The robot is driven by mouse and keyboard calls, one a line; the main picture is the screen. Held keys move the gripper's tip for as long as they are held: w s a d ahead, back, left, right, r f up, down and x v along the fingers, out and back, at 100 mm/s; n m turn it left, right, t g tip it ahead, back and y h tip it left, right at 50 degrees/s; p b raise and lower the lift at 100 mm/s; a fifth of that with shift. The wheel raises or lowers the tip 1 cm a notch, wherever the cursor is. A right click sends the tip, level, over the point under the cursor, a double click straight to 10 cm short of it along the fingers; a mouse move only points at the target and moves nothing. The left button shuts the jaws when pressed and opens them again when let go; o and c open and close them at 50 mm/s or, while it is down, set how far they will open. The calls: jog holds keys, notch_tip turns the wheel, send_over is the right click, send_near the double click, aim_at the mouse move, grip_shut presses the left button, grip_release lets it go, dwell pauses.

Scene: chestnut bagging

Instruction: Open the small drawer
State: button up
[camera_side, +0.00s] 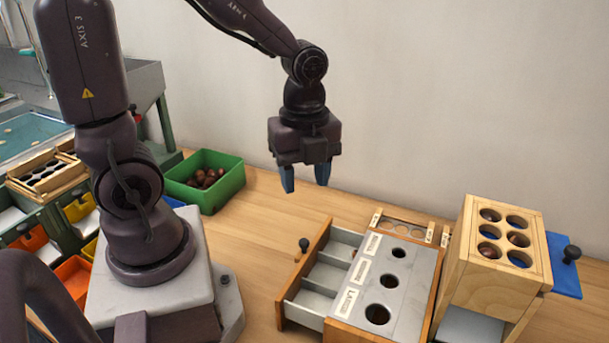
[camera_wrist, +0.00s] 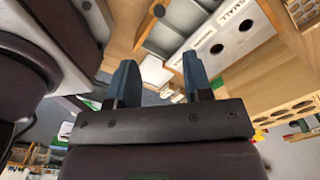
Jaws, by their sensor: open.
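The small drawer (camera_side: 322,275) sticks out to the left from a wooden sorting box with a grey top (camera_side: 390,283). The top has holes of different sizes with labels; one label reads LARGE, and SMALL (camera_wrist: 236,13) is legible in the wrist view. My gripper (camera_side: 305,180) points down with blue fingers apart and empty, well above the table and beyond the knob in the picture. In the wrist view the drawer (camera_wrist: 168,38) lies ahead of the open fingers (camera_wrist: 158,75).
A green bin (camera_side: 205,180) with chestnuts stands at the back left. A wooden rack with round holes (camera_side: 500,245) stands right of the box, beside a blue plate with a dark knob (camera_side: 570,255). Bare table (camera_side: 262,235) lies between my base and the drawer.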

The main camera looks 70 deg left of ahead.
jog(key=n+g, duration=0.5)
jog(key=n, duration=1.3)
send_near(305, 240)
jog(key=shift+t, duration=0.3)
jog(key=x, duration=0.8)
jog(key=shift+s+f, duration=0.25)
jog(key=shift+s, duration=0.15)
